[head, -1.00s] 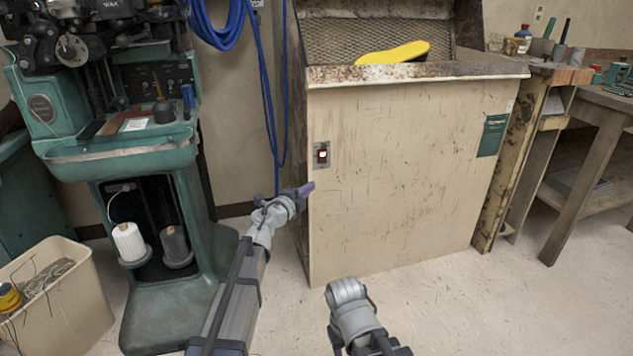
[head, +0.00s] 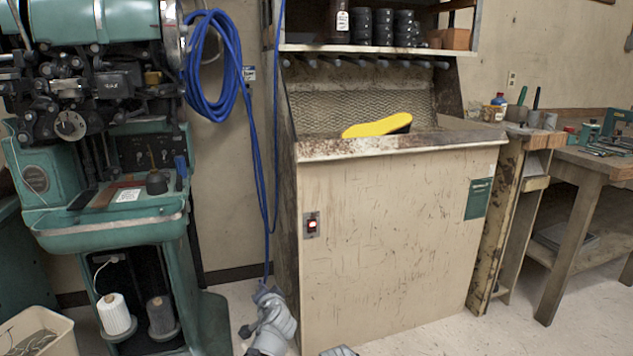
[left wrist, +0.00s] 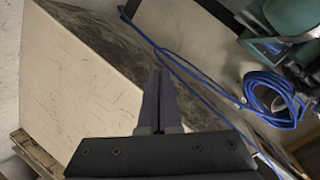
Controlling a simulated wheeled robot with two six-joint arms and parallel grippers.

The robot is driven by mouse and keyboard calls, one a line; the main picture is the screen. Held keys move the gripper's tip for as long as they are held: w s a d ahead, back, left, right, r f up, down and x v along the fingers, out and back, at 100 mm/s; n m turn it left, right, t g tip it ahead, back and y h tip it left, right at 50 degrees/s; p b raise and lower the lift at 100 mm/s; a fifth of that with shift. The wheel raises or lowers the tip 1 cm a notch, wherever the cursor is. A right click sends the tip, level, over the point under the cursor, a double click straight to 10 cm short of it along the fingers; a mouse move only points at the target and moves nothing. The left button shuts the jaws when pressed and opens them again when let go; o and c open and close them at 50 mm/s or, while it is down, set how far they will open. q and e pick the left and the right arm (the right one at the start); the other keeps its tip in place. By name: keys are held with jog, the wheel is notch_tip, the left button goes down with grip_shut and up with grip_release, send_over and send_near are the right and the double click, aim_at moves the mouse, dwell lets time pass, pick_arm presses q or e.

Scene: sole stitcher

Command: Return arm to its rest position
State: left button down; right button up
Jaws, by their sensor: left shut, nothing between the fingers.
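My left arm shows low in the head view, left of the beige cabinet (head: 400,240), where its grey wrist (head: 270,325) is folded back near the floor. Its fingertips cannot be made out there. In the left wrist view my left gripper (left wrist: 158,85) has its two dark fingers together, with nothing between them. The cabinet is behind them in that view. Of my right arm only a small grey piece (head: 338,351) shows at the bottom edge, and its gripper is out of view.
A switch (head: 311,224) with a red-lit rocker is on the cabinet front. A yellow sole (head: 378,126) lies on top of the cabinet. A green stitching machine (head: 110,215) stands left, with a blue hose (head: 215,60) hanging between. A workbench (head: 595,170) is at right.

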pick_arm(q)
jog(key=s+d+f+n+g+h+p, duration=0.1)
jog(key=s+d+f+g, duration=0.3)
jog(key=s, duration=0.6)
jog(key=s+d+f+n+g+h+p, duration=0.1)
jog(key=s+d+f+g, duration=0.3)
jog(key=s, duration=0.6)
jog(key=s+d+f+n+g+h+p, duration=0.1)
jog(key=s+f+g, duration=0.2)
jog(key=s+g, duration=0.5)
notch_tip(320, 180, up, 38)
jog(key=s+t+p, duration=0.2)
jog(key=p, duration=3.5)
jog(key=shift+a, duration=0.2)
